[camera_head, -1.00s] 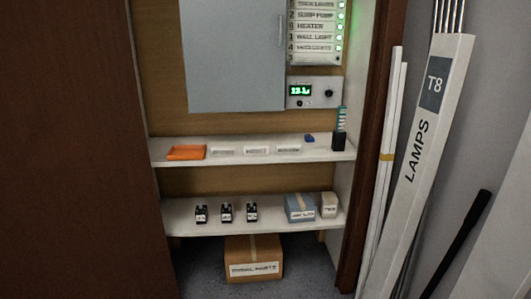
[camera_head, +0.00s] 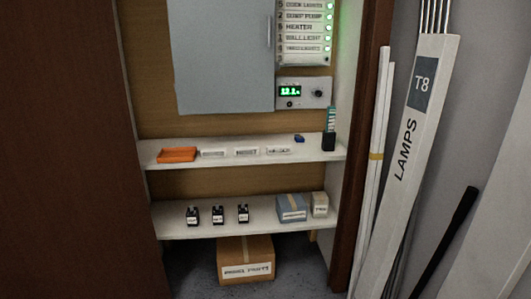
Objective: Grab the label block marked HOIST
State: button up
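Several small items stand on the upper white shelf. Three white label blocks stand there in a row: a left one (camera_head: 213,153), a middle one (camera_head: 246,152) and a right one (camera_head: 279,151). Their print is small; the middle one seems to read HOIST, and the other two I cannot read surely. An orange tray (camera_head: 177,155) lies just left of the blocks. My gripper is not in view.
The lower shelf (camera_head: 175,224) holds three small black devices (camera_head: 218,215), a blue box (camera_head: 292,207) and a small pale box (camera_head: 320,204). A black holder (camera_head: 328,141) and a blue item (camera_head: 299,139) stand right of the blocks. Lamp tubes (camera_head: 410,130) lean at right.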

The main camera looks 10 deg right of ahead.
aim_at(251, 150)
jog(key=i+z, duration=0.25)
jog(key=i, duration=0.15)
jog(key=i+j+z, duration=0.1)
jog(key=i+z, duration=0.2)
jog(key=i, duration=0.15)
jog(key=i+j+z, duration=0.25)
jog(key=i, duration=0.15)
jog(key=i+j+z, duration=0.25)
jog(key=i, duration=0.15)
jog(key=l, duration=0.1)
